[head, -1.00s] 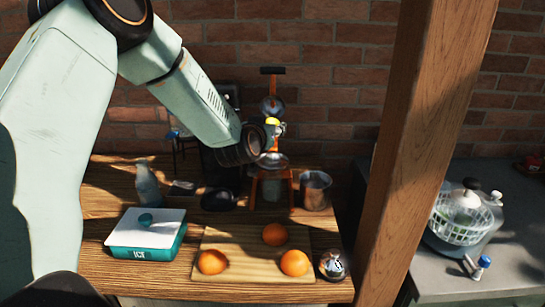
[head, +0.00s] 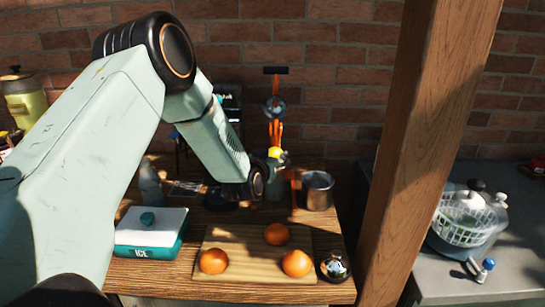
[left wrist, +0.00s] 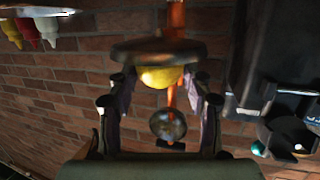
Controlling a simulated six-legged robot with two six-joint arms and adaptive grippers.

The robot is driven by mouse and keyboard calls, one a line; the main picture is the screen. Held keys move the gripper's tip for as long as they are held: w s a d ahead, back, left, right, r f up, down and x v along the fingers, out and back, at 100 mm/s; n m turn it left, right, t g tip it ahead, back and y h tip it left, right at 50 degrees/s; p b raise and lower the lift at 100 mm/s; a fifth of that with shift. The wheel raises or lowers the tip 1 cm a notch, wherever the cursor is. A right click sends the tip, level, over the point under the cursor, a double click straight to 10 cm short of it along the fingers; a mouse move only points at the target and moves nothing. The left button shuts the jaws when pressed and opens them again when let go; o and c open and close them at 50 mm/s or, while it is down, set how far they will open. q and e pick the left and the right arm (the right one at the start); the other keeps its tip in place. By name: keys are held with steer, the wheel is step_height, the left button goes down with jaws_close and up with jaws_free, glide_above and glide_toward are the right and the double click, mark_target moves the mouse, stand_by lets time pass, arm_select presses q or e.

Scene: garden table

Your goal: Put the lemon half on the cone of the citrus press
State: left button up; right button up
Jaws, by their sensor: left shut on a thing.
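My left gripper (head: 279,160) is shut on the yellow lemon half (head: 275,152) in front of the citrus press (head: 275,107). The press has an orange post, a dark top handle and a round upper press head. In the left wrist view, which is upside down, the lemon half (left wrist: 160,77) sits between the fingers of my gripper (left wrist: 160,88). It is right at the dark bowl of the press (left wrist: 158,50), whose rim hides part of it. The cone is hidden, so I cannot tell whether the lemon touches it. My right gripper is not in view.
A metal cup (head: 317,190) stands just right of the press. A cutting board (head: 240,262) with three oranges lies in front, beside a teal ice box (head: 150,240) and a shiny metal item (head: 335,266). A wooden post (head: 425,140) rises on the right.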

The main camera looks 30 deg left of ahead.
arm_select(q)
steer(key=o, duration=0.7)
steer(key=shift+f, duration=0.1)
steer(key=o, duration=0.3)
steer(key=shift+s+d, duration=0.1)
steer(key=shift+o, duration=0.6)
steer(key=shift+s+r, duration=0.2)
steer(key=shift+r, duration=0.05)
steer(key=v, duration=1.1)
steer(key=shift+s, duration=0.2)
